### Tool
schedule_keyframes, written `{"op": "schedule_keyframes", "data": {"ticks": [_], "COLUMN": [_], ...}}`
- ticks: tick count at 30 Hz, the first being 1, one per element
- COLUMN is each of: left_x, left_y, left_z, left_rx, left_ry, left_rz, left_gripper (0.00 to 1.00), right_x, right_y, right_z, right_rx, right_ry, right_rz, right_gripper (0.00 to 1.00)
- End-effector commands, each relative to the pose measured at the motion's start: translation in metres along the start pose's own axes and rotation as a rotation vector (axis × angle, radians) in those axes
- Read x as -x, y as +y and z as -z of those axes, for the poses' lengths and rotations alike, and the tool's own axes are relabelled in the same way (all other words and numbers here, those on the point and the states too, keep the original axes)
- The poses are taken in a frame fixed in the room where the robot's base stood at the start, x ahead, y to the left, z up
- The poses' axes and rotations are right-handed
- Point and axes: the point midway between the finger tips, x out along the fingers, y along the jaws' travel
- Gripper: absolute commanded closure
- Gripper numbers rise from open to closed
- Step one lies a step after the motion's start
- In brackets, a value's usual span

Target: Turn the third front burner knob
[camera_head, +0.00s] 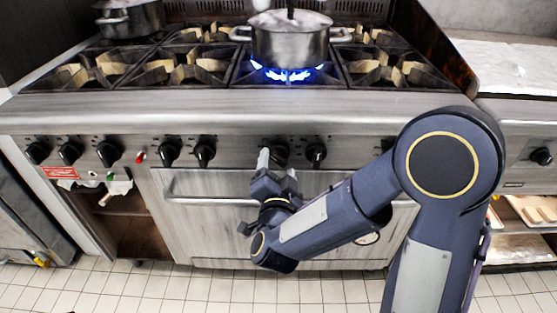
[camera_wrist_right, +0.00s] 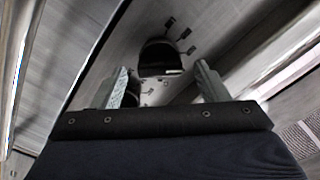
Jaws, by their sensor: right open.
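A row of black burner knobs runs along the stove's steel front. One black knob (camera_head: 279,154) sits below the pot with the lit burner. My right gripper (camera_head: 277,166) is just in front of and below this knob, with its fingers apart and empty. In the right wrist view a black knob (camera_wrist_right: 158,56) lies ahead, between and beyond the two fingertips (camera_wrist_right: 162,70); no contact shows. Another dark round shape is partly hidden behind the left finger there. A neighbouring knob (camera_head: 316,154) is to the right in the head view. My left gripper is not in view.
A lidded steel pot (camera_head: 290,42) stands over a blue flame (camera_head: 288,75) on the stove top. Another pot (camera_head: 130,18) is at the back left. The oven door handle (camera_head: 210,199) runs below the knobs. Tiled floor (camera_head: 190,290) lies in front.

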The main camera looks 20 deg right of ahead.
Motion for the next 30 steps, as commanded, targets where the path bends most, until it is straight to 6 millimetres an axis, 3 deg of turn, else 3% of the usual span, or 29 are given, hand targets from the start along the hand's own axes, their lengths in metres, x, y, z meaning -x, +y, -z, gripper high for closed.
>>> {"op": "schedule_keyframes", "data": {"ticks": [6, 17, 27, 30], "left_x": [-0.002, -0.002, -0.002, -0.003], "left_y": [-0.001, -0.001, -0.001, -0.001], "left_z": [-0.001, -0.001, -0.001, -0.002], "left_rx": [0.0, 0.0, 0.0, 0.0], "left_ry": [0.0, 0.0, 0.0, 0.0], "left_rz": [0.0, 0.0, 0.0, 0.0], "left_gripper": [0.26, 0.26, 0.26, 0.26], "right_x": [-0.029, -0.035, -0.035, -0.035], "right_y": [0.001, 0.0, 0.0, 0.001], "right_z": [0.0, 0.0, 0.0, 0.0], "right_rx": [0.001, 0.002, 0.001, -0.002], "right_ry": [0.001, -0.001, -0.001, -0.001], "right_rz": [-0.001, 0.0, 0.0, 0.0], "right_gripper": [0.32, 0.32, 0.74, 0.74]}}
